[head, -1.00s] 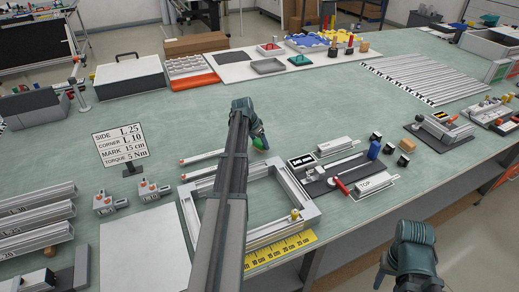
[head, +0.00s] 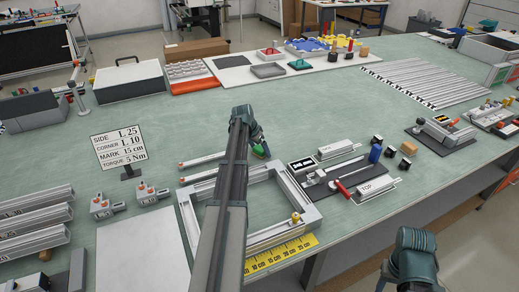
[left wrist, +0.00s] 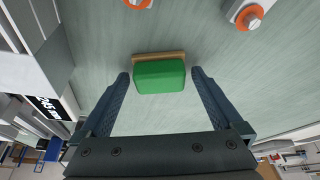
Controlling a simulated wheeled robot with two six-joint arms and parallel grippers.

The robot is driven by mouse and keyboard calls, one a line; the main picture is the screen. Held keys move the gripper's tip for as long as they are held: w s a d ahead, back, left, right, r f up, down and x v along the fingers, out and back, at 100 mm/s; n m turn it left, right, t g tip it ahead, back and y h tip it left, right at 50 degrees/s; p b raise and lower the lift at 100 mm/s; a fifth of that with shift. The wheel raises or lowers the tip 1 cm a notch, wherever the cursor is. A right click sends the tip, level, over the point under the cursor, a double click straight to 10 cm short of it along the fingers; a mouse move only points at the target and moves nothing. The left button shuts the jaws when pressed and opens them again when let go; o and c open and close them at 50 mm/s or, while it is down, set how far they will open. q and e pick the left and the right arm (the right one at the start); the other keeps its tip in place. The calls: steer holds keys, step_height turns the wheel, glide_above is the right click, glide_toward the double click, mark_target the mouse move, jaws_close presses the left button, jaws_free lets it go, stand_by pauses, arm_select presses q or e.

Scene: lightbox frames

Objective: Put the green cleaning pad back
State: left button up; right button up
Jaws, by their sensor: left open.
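The green cleaning pad (left wrist: 160,76), a green block with a tan strip along one side, shows between my left gripper's fingers in the left wrist view. My left gripper (left wrist: 160,73) is open, with a finger on either side of the pad and a visible gap on both sides. In the head view the left gripper (head: 259,148) is low over the table behind the square metal frame, and only a bit of the green pad (head: 261,152) shows beneath it. My right arm is at the bottom right; its gripper is mostly cut off or hidden.
The square metal frame (head: 310,212) lies just in front of the pad. A dark fixture with a red handle (head: 342,188) and labelled profiles lie to its right. A sign (head: 120,150) stands at left. A white board with trays (head: 228,76) is at the back. Green table surface behind the pad is clear.

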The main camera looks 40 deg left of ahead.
arm_select(q)
steer(key=p+v, duration=1.1)
steer(key=v, duration=0.1)
steer(key=shift+r, duration=0.2)
steer(key=shift+m+g+h, duration=0.3)
steer(key=shift+m+g, duration=0.1)
steer(key=shift+g, duration=0.2)
steer(key=d, duration=1.3)
steer(key=shift+w+d+f, duration=0.25)
steer(key=shift+w+f, duration=0.1)
steer(key=shift+f, duration=0.05)
steer(key=s+d+g, duration=0.1)
steer(key=s+d, duration=0.1)
steer(key=d, duration=1.2)
steer(key=s+d+m+g+y, duration=0.1)
steer(key=s+d, duration=0.8)
steer(key=d, duration=0.2)
steer(key=s+d+m+g+y, duration=0.1)
steer(key=s+d, duration=0.8)
steer(key=d, duration=0.3)
steer(key=shift+s+d+f+g, duration=0.15)
steer(key=shift+d+f+g, duration=0.15)
steer(key=shift+f, duration=0.1)
steer(key=shift+c, duration=0.2)
